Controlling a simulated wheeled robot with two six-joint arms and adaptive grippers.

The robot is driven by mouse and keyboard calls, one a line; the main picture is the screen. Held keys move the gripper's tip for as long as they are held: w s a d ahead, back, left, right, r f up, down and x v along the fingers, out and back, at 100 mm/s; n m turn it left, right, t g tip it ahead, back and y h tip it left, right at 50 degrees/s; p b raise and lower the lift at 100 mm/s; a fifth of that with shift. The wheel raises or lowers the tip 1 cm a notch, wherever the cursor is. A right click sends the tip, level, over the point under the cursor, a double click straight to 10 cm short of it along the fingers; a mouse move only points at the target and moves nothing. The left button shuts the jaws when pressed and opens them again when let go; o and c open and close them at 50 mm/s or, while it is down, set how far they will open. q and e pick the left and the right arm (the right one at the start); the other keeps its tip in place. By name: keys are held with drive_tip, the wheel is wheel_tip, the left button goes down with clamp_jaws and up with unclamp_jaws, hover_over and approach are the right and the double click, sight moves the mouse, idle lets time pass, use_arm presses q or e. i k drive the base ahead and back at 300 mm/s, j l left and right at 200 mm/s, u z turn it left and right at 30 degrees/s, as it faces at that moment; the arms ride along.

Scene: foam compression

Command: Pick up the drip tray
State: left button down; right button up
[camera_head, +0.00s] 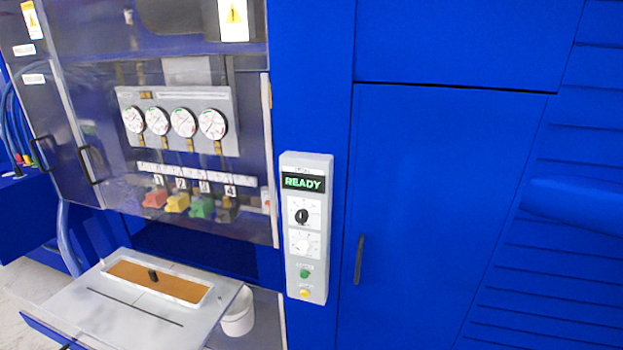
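A shallow rectangular tray (185,289) with a white rim and a brown inside, which looks like the drip tray, is at the lower left. It lies in a light grey panel (75,302), and a small black knob (153,275) stands up near its middle. Neither my left nor my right gripper is in view, and nothing is seen touching the tray.
A white bucket (238,318) stands right of the panel, partly hidden by it. Behind are a clear door with a black handle (90,165), several gauges (183,122) and coloured valves (178,203). A control box (306,230) reads READY. A blue cabinet (430,200) fills the right.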

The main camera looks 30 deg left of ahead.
sight(181, 289)
drive_tip(key=u, duration=1.85)
drive_tip(key=j+u, duration=0.7)
